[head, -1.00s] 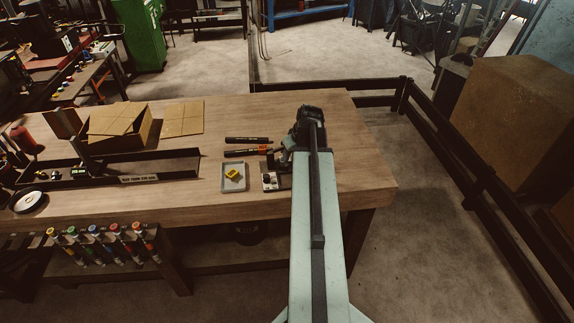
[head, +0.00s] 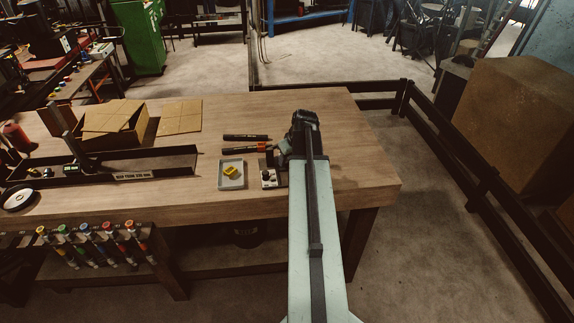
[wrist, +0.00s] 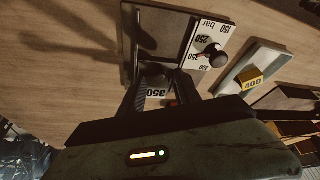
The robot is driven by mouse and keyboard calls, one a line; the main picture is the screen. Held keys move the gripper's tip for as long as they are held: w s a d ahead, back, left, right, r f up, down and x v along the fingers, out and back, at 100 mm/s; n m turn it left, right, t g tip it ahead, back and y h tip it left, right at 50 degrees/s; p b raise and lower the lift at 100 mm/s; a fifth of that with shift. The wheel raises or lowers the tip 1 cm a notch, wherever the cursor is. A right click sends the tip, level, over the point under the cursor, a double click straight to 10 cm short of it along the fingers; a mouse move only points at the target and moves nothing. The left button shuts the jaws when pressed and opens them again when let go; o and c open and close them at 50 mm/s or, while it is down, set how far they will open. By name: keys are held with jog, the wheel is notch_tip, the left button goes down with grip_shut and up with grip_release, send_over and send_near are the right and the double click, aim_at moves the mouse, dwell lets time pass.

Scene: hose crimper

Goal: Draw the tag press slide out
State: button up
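The tag press shows in the wrist view as a dark plate (wrist: 158,40) with a pale dial panel (wrist: 207,45) marked 150 to 400 bar and a black knob (wrist: 211,56). In the head view its pale panel (head: 268,178) sits near the table's front edge, and my arm hides much of the press. My gripper (wrist: 163,78) is over the press, its two fingers apart. A dark part and a "350" marking (wrist: 157,93) show between the fingers. I cannot make out the slide clearly or see contact on it.
A grey tray (head: 231,184) with a yellow tag (head: 231,172) marked 400 lies left of the press. Two dark pen-like tools (head: 246,138) lie behind it. A long black rig (head: 140,165) and cardboard box (head: 112,125) stand further left. The table's right end is clear.

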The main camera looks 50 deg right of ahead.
jog(key=shift+w+f+b, duration=0.2)
jog(key=shift+f+b, duration=0.2)
jog(key=shift+f, duration=0.25)
grip_shut()
dwell(1.1)
